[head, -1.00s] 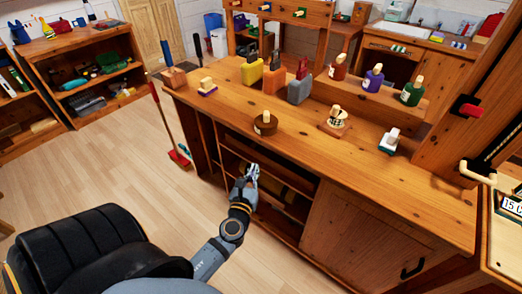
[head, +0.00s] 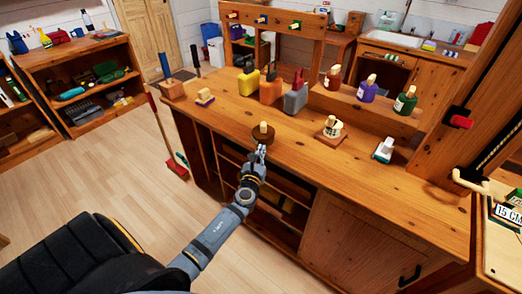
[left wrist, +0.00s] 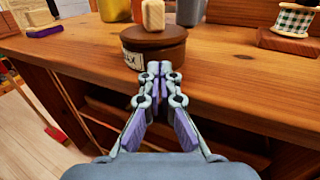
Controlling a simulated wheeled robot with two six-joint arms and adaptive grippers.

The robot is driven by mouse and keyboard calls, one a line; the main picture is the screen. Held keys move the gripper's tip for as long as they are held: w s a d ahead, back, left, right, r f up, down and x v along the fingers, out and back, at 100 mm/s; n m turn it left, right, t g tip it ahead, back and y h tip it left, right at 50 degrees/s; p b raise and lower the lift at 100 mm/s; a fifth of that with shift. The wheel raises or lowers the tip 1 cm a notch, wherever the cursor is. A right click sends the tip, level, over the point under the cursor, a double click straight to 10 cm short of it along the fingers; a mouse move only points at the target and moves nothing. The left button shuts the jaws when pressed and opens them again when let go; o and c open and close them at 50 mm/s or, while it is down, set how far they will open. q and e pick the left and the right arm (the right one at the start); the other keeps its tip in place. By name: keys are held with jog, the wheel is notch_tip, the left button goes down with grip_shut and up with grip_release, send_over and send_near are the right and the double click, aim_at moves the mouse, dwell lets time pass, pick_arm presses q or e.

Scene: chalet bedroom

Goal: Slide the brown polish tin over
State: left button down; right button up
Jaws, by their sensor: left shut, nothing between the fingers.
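The brown polish tin (head: 263,137) is a round, dark brown tin with a pale wooden knob on its lid. It sits near the front edge of the wooden workbench (head: 315,160). The tin also shows in the left wrist view (left wrist: 155,47), with part of a white label on its left side. My left gripper (head: 261,149) is shut and empty, just in front of the tin at the bench edge. In the left wrist view its fingertips (left wrist: 160,68) overlap the tin's lower front; I cannot tell whether they touch. My right gripper is not in view.
Yellow (head: 248,80), orange (head: 271,86) and grey (head: 295,97) cans stand behind the tin. A spool on a wooden base (head: 331,128) and a white-topped block (head: 384,148) stand to its right. Bare bench top lies between tin and spool.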

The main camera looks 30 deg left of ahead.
aim_at(263, 136)
pick_arm(q)
jog(key=shift+w+a, duration=0.1)
jog(key=shift+w, duration=0.2)
jog(key=shift+b+x, duration=0.35)
jog(key=shift+x, duration=1.5)
